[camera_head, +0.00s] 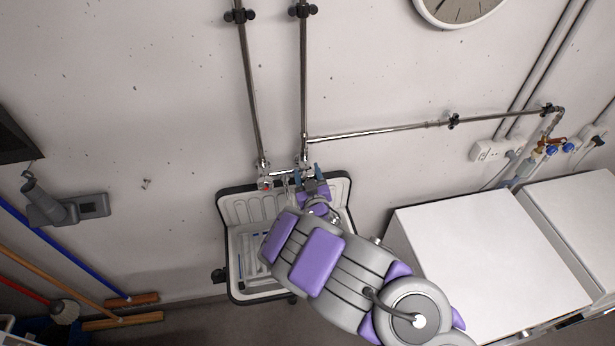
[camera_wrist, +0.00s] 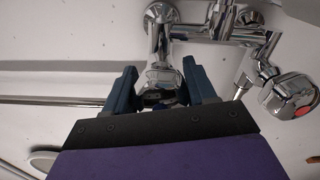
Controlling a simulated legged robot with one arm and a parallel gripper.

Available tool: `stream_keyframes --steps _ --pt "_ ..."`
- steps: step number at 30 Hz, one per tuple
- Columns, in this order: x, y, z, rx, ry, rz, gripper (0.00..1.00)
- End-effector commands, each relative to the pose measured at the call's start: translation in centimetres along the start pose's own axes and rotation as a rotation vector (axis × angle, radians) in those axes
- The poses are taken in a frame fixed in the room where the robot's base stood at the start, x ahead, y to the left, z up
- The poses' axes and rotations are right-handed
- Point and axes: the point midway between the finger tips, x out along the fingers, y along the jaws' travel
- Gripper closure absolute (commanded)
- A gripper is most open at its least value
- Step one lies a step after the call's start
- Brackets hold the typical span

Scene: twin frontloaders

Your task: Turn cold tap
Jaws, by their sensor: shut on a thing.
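A chrome wall mixer tap (camera_head: 284,173) is fixed above a white sink (camera_head: 342,190). It also shows in the wrist view (camera_wrist: 216,25). Its hot handle (camera_head: 265,186), with a red mark, is at the left in the head view. In the wrist view this handle (camera_wrist: 290,97) is at the right, apart from my gripper. My gripper (camera_head: 312,177) is at the other end of the tap. In the wrist view its blue fingers (camera_wrist: 160,85) are shut around the chrome cold handle (camera_wrist: 160,78). My gripper hides part of that handle.
Two pipes (camera_head: 304,85) run up the wall from the tap, and one branches right. White front-loading machines (camera_head: 480,255) stand to the right of the sink. Brooms (camera_head: 125,322) and a grey wall holder (camera_head: 65,208) are at the left.

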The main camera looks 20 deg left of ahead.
Motion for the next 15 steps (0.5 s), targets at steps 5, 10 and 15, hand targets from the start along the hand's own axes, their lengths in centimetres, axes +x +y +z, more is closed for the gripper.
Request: stream_keyframes --steps 5,10,15 --pt "-0.05 -0.22 0.74 -0.114 -0.005 -0.003 0.75" --pt "-0.09 -0.17 0.61 -0.177 -0.007 -0.003 0.75" --pt "-0.13 -0.17 0.52 -0.190 -0.009 -0.004 0.75"
